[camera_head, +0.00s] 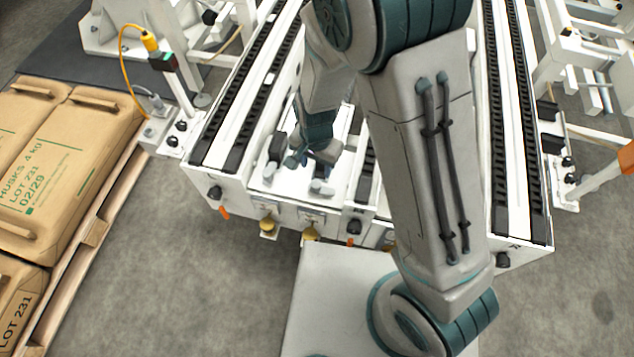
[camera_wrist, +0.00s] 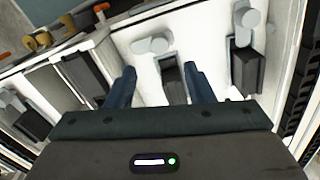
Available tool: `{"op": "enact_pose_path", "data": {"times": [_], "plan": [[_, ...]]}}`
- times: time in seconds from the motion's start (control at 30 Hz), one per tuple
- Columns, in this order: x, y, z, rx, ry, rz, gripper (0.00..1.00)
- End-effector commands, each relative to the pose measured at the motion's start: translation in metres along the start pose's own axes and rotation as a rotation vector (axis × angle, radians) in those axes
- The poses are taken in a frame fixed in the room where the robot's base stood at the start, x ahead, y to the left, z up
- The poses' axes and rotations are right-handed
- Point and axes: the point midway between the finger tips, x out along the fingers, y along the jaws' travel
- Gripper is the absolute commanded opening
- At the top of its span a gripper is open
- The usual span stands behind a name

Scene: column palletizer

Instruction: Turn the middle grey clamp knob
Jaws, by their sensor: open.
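Three grey clamp knobs show in the wrist view. The middle grey clamp knob (camera_wrist: 152,45) is a rounded lever end on a white panel, just ahead of my fingertips. Another knob (camera_wrist: 248,20) is at the upper right, and a third (camera_wrist: 15,106) is at the left edge. In the head view two grey knobs (camera_head: 269,171) (camera_head: 322,187) show on the white machine bed; my arm may hide the other. My gripper (camera_head: 311,163) is low over the bed. Its dark blue fingers (camera_wrist: 162,85) are apart and empty, with a dark clamp block (camera_wrist: 172,76) showing between them.
Black toothed tracks (camera_head: 237,105) flank the bed on both sides. Yellow knobs (camera_head: 267,225) line its front edge. A pallet of brown sacks (camera_head: 50,150) stands at the left. Clear grey floor (camera_head: 185,270) lies in front of the machine.

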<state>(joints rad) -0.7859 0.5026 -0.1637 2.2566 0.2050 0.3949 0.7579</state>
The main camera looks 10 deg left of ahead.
Motion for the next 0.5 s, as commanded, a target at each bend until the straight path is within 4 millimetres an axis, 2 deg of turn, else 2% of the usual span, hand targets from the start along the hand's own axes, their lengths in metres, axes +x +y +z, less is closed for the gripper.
{"op": "enact_pose_path", "data": {"times": [0.03,0.2,0.33,0.5], "plan": [[0.016,0.002,0.0,0.001,-0.003,0.005,0.48],[0.052,0.002,0.0,0.001,-0.003,0.004,0.48],[0.073,0.001,0.001,0.0,-0.003,0.003,0.48],[0.089,0.001,0.0,-0.001,-0.001,0.001,0.48]]}}
